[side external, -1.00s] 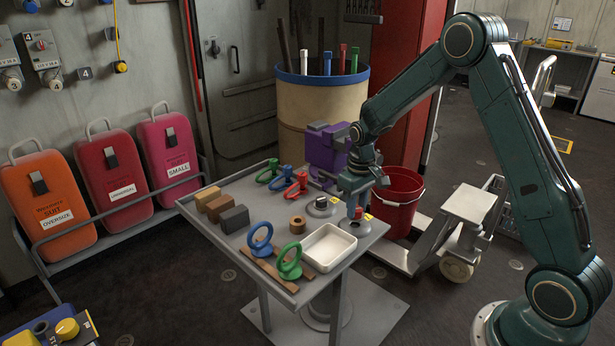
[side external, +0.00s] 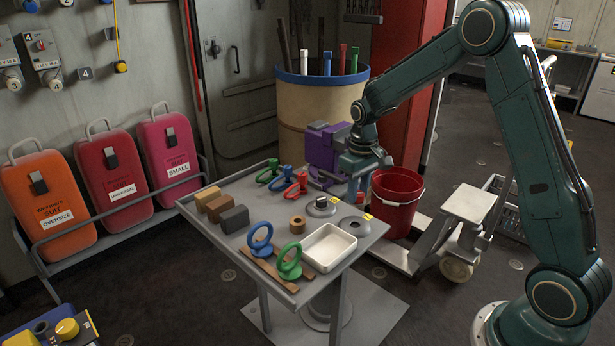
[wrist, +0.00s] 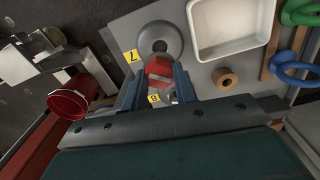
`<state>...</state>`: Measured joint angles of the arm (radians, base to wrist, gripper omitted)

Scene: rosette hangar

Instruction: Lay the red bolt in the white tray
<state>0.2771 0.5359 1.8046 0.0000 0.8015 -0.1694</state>
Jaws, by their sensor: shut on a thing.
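The red bolt (wrist: 158,70) is held between the fingers of my gripper (wrist: 158,84), with its hexagonal head showing in the wrist view. In the side view my gripper (side external: 357,192) is above the back right of the table, and the bolt is mostly hidden by the fingers. A round grey holder (side external: 354,226) with a hole stands empty below; it also shows in the wrist view (wrist: 174,34). The white tray (side external: 329,248) is empty and lies in front of this holder, apart from my gripper. It also shows in the wrist view (wrist: 235,28).
A second grey holder (side external: 321,207) stands left of the first. A brown ring (side external: 297,225), blue and green rings (side external: 289,262), several blocks (side external: 234,219) and red, blue and green pieces share the table. A red bucket (side external: 396,195) stands beyond the right edge.

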